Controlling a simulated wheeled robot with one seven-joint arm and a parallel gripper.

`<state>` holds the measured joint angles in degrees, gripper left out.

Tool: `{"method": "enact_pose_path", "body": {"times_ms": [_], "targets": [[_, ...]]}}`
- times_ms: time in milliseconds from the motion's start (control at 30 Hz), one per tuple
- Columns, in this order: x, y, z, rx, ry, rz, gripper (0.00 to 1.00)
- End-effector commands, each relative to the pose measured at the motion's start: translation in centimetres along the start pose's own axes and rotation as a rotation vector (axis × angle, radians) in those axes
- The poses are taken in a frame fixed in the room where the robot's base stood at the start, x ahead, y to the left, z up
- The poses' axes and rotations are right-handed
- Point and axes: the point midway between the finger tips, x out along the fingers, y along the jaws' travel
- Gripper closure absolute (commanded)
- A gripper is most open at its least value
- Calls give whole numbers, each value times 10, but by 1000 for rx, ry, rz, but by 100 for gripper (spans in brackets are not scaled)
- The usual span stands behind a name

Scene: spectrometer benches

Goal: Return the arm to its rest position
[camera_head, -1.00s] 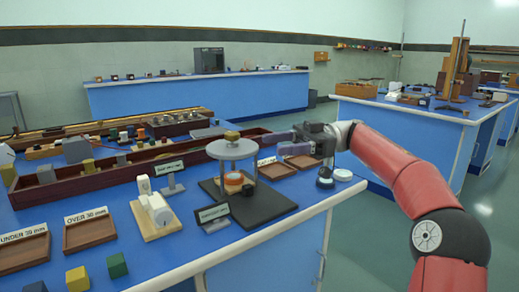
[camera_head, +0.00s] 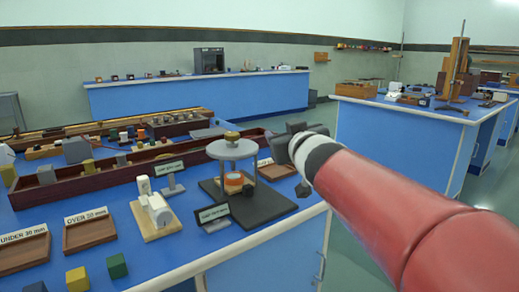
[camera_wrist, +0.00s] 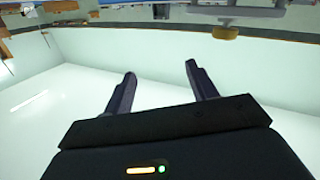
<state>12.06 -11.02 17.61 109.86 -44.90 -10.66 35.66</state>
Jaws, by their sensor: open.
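My arm reaches in from the lower right of the head view, its red link large in front. My gripper (camera_wrist: 160,88) shows in the wrist view with two dark fingers spread apart and nothing between them.
The near bench holds a round-topped stand (camera_head: 232,150) with an orange ring (camera_head: 233,183) under it, a dark plate (camera_head: 265,207), small signs, a wooden tray (camera_head: 90,233) and coloured cubes (camera_head: 118,266). Another blue bench (camera_head: 415,135) stands at right. Floor shows between benches.

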Motion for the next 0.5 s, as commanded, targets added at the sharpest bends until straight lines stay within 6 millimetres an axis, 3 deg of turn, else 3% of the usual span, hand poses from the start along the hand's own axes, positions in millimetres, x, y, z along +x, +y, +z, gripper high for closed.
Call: {"method": "enact_pose_path", "body": {"times_ms": [33, 100, 233, 400, 500], "targets": [[-28, 13, 22, 7, -92, 86, 43], [-65, 28, 59, 30, -236, 181, 43], [-137, 37, 128, 95, -497, 267, 43], [-225, 16, 207, 202, -803, 237, 43], [-263, -3, 237, 254, -929, 178, 43]]}}
